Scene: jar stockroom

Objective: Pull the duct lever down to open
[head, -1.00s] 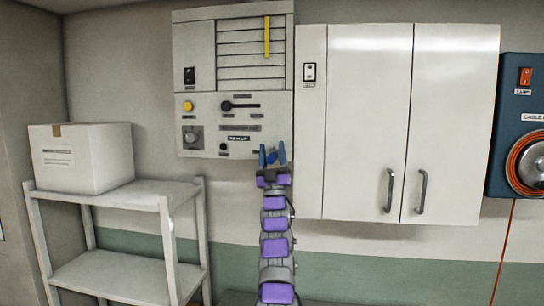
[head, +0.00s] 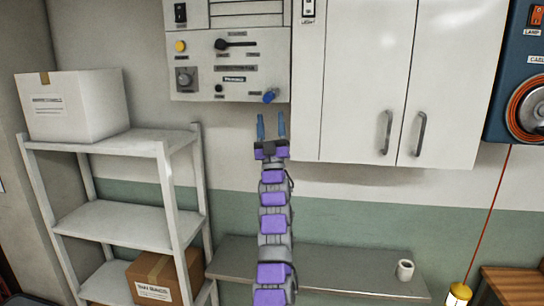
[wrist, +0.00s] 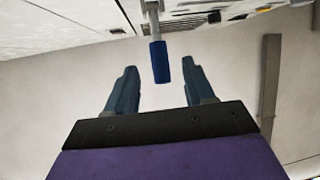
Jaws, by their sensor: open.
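The duct lever appears to be the blue-handled lever (head: 270,96) at the bottom edge of the grey wall panel (head: 205,90); its label is too small to read. In the wrist view, its blue handle (wrist: 160,62) hangs from a pale stem, between the lines of my fingers and touching neither. My gripper (head: 271,118) is open and empty, fingers pointing up, just below the handle in the head view. It also shows in the wrist view (wrist: 159,75), with a clear gap on each side of the handle.
The panel also carries a black-handled control (head: 235,44), a yellow button (head: 180,46) and a dial (head: 185,79). A white cabinet (head: 365,80) adjoins it on the right. White shelving (head: 110,145) stands at left. A grey bench (head: 330,275) with a white cup (head: 405,270) lies below.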

